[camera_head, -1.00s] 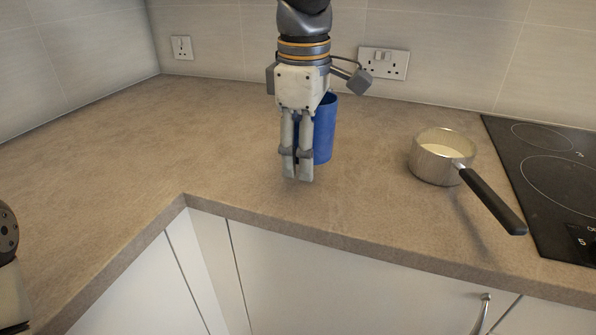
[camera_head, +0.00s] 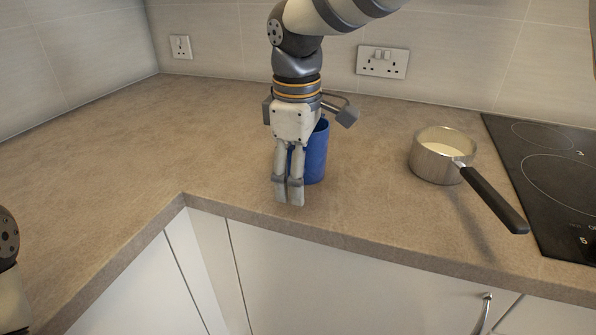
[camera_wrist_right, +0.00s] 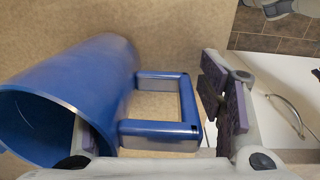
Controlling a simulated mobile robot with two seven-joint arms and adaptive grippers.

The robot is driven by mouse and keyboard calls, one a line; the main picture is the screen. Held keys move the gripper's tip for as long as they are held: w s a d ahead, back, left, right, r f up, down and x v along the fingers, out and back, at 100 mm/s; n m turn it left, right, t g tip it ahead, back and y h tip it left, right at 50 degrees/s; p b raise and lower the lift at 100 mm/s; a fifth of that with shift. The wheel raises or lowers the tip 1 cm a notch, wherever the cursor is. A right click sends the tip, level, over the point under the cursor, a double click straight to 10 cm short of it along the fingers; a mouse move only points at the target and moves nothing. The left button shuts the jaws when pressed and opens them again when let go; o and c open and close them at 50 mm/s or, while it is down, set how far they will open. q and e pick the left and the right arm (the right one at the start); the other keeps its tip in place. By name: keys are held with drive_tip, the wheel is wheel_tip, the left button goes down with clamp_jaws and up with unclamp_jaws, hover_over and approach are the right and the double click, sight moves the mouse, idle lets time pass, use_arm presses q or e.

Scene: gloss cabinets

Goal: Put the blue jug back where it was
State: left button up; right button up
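The blue jug (camera_head: 316,152) is upright at the middle of the counter, partly behind my right gripper (camera_head: 289,198). In the right wrist view the jug (camera_wrist_right: 85,85) shows its open mouth at the left and its square handle (camera_wrist_right: 187,105) to the right. One finger of my right gripper (camera_wrist_right: 150,120) shows inside the mouth; the other, with purple pads, lies close against the handle's outer side. Whether the jug's base touches the counter is unclear. My left gripper is out of view.
A steel saucepan (camera_head: 436,163) with pale contents stands to the right, its black handle pointing toward the front edge. A black hob (camera_head: 550,175) lies beyond it. The counter (camera_head: 130,150) is clear on the left. Wall sockets (camera_head: 382,62) are behind.

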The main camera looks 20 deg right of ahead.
drive_tip(key=r, duration=1.2)
drive_tip(key=shift+s+a+r, duration=0.15)
drive_tip(key=shift+s, duration=0.15)
